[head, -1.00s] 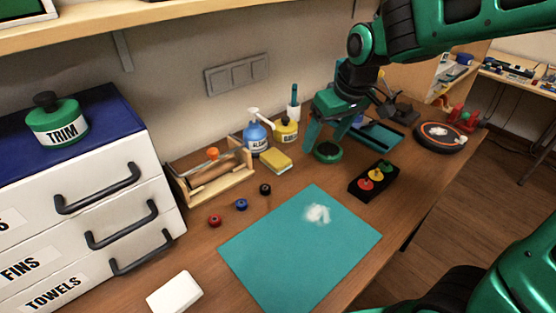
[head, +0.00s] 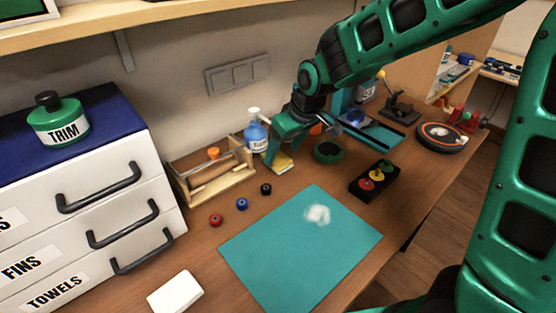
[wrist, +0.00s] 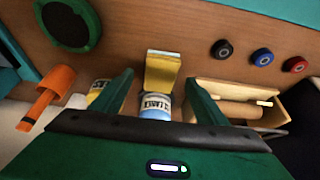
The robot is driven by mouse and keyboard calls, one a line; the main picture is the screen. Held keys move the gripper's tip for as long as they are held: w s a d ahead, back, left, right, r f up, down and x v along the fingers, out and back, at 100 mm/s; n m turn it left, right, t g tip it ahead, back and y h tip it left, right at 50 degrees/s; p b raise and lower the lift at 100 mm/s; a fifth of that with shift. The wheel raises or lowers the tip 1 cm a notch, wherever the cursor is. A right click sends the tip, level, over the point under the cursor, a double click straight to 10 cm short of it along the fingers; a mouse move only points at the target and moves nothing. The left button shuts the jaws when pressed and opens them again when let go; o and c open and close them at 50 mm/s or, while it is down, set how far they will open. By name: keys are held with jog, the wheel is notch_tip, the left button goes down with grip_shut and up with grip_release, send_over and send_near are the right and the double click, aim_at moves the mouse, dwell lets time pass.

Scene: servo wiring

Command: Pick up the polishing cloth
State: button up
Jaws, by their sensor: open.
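A yellow folded pad (head: 284,164), which looks like the polishing cloth, lies on the wooden bench in front of the blue-and-white bottle. My gripper (head: 277,150) is over it and partly hides it in the head view. In the wrist view the pad (wrist: 162,70) shows between the two spread fingers of my gripper (wrist: 159,78). The fingers are open and hold nothing. I cannot tell how high they are above the pad. A flat white block (head: 175,292) lies near the front edge, and a white fluffy bit (head: 317,214) lies on the teal mat (head: 290,260).
The blue-and-white bottle (head: 256,133) stands close behind the pad, with a wooden rack (head: 213,180) to its left. A round dark-green piece (head: 328,152) and a black tray of coloured knobs (head: 374,181) are to the right. Several small spools (head: 242,204) lie in front.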

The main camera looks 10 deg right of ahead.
aim_at(279, 158)
jog(key=shift+x, duration=1.8)
jog(key=shift+c, duration=0.3)
jog(key=c, duration=1.1)
jog(key=shift+r, duration=0.1)
jog(key=shift+c, duration=0.2)
jog(key=v, duration=0.4)
jog(key=w+v, duration=0.1)
jog(key=v, duration=0.2)
jog(key=shift+a+r, duration=0.2)
jog(key=shift+a, duration=0.15)
jog(key=s+d, duration=1)
jog(key=s, duration=0.5)
jog(key=shift+s+d, duration=0.25)
jog(key=shift+f, duration=0.1)
